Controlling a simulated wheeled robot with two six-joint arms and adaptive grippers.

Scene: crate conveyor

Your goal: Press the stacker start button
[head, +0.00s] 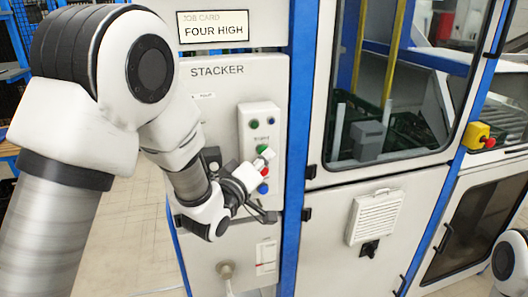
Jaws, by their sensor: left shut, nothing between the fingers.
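The stacker cabinet (215,82) carries a pale raised button box (249,112) on its front. A green button (262,149) sits under a small label I cannot read clearly; it looks like the start button. My left gripper (266,155) is shut and empty, its pale tip in front of the box at the green button's lower right edge. I cannot tell whether the tip touches the button. A red button (265,171) and a blue button (262,188) lie below, close to the fingers. My right gripper is not in view.
Smaller green and blue lights (271,120) sit higher on the box. A job card (213,27) reads "FOUR HIGH". A windowed machine enclosure (325,150) stands to the right, with a yellow and red emergency stop (480,135) beyond. Open floor (140,230) lies left of the cabinet.

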